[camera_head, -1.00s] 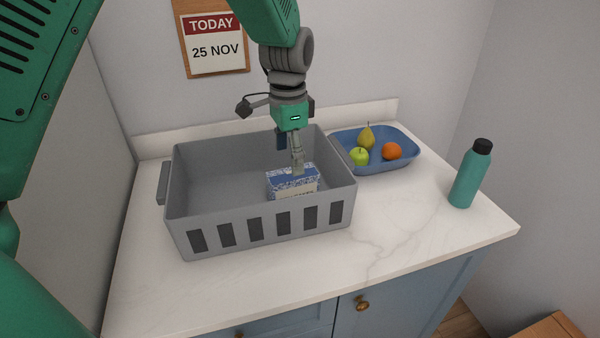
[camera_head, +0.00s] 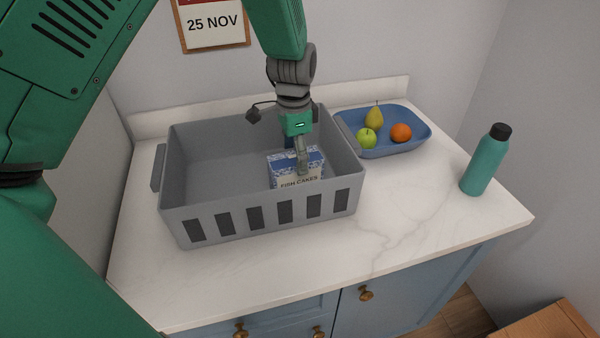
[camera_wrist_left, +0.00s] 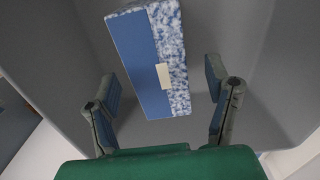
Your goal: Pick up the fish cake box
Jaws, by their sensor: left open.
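The fish cake box (camera_head: 285,182) is blue and white with "FISH CAKES" on its front. It stands inside the grey crate (camera_head: 205,226), towards the crate's right side. My left gripper (camera_head: 303,168) comes down from above and is over the box in the head view, hiding part of its top. In the left wrist view the gripper (camera_wrist_left: 163,92) is open, with one finger on each side. The box (camera_wrist_left: 135,52) shows between and beyond the fingers, with a gap on both sides. My right gripper is not in view.
A blue tray (camera_head: 425,137) with a pear, a green apple and an orange stands right of the crate. A teal bottle (camera_head: 484,165) stands near the counter's right end. The crate's walls surround the box. The marble counter (camera_head: 400,225) is clear in front of the tray.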

